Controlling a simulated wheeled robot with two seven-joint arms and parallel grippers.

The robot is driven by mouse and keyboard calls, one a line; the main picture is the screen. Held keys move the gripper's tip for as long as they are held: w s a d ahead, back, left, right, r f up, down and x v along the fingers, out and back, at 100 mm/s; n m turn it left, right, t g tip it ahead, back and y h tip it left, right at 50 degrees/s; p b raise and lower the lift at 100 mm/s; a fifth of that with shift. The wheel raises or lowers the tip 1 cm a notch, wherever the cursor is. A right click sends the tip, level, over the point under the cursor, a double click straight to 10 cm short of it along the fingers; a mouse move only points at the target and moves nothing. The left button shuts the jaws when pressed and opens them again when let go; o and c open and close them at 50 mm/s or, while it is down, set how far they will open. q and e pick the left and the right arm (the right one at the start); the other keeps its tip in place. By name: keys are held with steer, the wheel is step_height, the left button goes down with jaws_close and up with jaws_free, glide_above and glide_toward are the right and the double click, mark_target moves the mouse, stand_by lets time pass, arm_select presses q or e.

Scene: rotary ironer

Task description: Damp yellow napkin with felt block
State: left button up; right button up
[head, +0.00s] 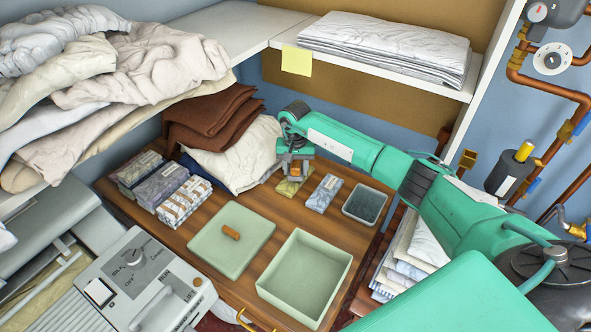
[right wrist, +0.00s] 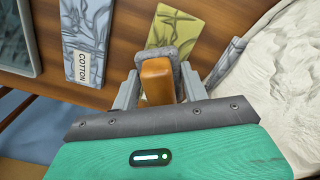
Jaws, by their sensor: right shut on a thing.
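The yellow napkin (head: 290,187) lies flat on the wooden table, partly hidden under my right gripper (head: 295,163). In the right wrist view the yellow napkin (right wrist: 176,27) shows its darker leaf-like pattern just beyond the fingers. My right gripper (right wrist: 158,82) is shut on the orange handle of the felt block (right wrist: 156,77), whose grey felt edge faces the napkin. The felt overlaps the napkin's near end in this view; I cannot tell whether they touch. My left gripper is not in view.
A blue napkin labelled COTTON (head: 323,193) lies beside the yellow one. A small grey tub (head: 367,204) stands right of it. An open green box (head: 305,277) and its lid (head: 231,240) are in front. Folded stacks (head: 160,187) stand left; crumpled white cloth (head: 235,155) lies behind.

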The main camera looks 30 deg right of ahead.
steer(key=shift+r+p, duration=0.85)
steer(key=shift+r, duration=1.85)
